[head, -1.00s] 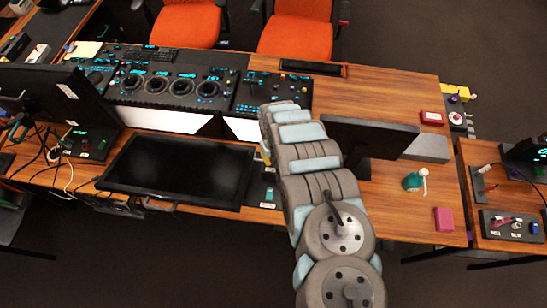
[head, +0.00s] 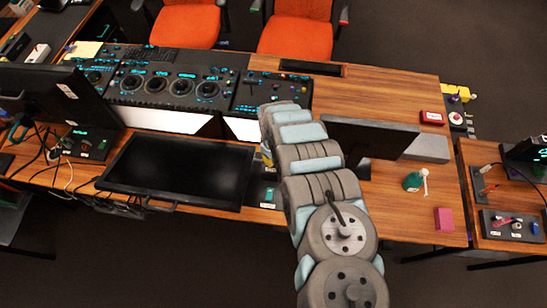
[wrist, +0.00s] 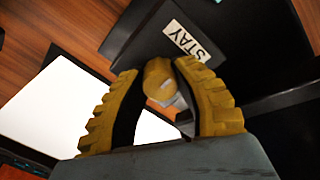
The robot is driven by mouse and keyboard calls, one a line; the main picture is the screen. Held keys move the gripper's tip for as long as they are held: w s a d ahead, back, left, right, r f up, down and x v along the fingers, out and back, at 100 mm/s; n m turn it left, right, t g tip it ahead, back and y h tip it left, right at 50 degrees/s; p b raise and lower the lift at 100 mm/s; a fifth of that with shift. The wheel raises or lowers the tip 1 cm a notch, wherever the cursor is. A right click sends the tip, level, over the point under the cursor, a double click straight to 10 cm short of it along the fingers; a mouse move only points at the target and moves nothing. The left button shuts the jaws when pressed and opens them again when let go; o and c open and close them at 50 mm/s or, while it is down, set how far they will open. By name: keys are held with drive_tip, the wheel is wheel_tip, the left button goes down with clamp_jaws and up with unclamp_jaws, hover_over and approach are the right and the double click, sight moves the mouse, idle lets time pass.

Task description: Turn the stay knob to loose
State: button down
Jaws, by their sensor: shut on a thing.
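The stay knob (wrist: 160,80) shows in the wrist view as a yellowish rounded knob between the two yellow ridged fingers of my gripper (wrist: 165,90). The fingers are closed around it. The knob stands by a dark box bearing a white STAY label (wrist: 185,40). Which way the knob is turned cannot be told. In the head view my arm covers most of the knob and the gripper; only the small green-lit box (head: 268,192) with a white label shows beside the arm.
A black screen (head: 178,172) lies left of my arm, and a dark monitor (head: 370,135) stands right of it. A green bottle (head: 413,182) and a pink block (head: 444,218) stand on the right of the table.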

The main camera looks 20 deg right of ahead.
drive_tip(key=c, duration=0.7)
unclamp_jaws()
drive_tip(key=shift+c, duration=0.2)
drive_tip(key=shift+r, duration=0.1)
wheel_tip(320, 180, up, 12)
idle(0.3)
idle(0.5)
